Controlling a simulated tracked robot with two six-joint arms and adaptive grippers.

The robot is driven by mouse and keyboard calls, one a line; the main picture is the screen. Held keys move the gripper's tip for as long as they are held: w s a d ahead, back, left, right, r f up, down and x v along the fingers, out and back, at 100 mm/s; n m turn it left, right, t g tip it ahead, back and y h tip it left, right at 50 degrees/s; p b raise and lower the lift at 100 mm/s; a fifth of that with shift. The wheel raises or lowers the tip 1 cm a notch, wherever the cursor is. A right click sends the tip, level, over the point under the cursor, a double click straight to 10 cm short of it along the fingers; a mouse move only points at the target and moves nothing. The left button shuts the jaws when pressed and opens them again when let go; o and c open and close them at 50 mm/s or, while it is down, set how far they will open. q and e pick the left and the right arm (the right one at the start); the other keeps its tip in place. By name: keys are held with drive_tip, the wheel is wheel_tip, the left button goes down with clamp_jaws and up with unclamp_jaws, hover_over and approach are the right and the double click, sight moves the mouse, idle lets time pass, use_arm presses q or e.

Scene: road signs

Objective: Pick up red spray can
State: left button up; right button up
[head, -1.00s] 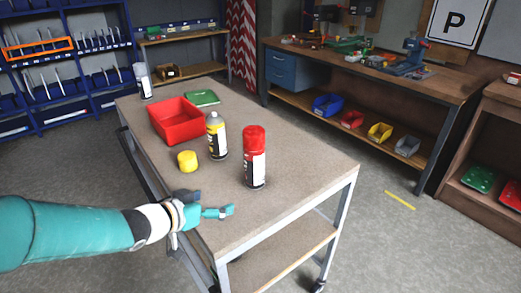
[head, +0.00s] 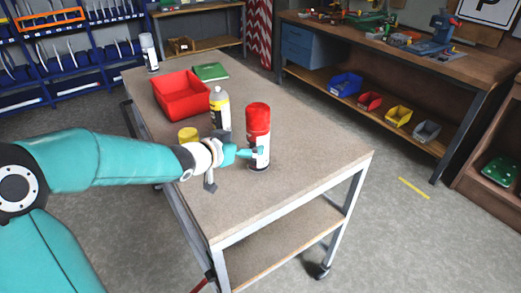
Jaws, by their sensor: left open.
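The red spray can (head: 258,121) stands upright on the cart's tabletop, with a red cap and a white and black label. My left gripper (head: 245,154) is open at the can's lower left side, with a teal finger overlapping the label in the picture. Whether that finger touches the can is not clear. The other finger is hard to make out. My right gripper is not in view.
A yellow spray can (head: 220,112) stands behind my gripper. A yellow cap (head: 188,135) lies partly hidden by my arm. A red bin (head: 181,96), green box (head: 210,71) and white can (head: 149,52) stand farther back. The front tabletop (head: 290,195) is clear.

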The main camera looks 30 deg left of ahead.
sight(251, 142)
use_arm(q)
drive_tip(key=shift+d+p+x, duration=0.2)
drive_tip(key=shift+x, duration=1.3)
drive_tip(key=shift+d+p+x, duration=0.15)
drive_tip(key=shift+p+x, duration=0.05)
drive_tip(key=shift+x, duration=1.25)
drive_tip(key=shift+r, duration=0.1)
drive_tip(key=c, duration=1.6)
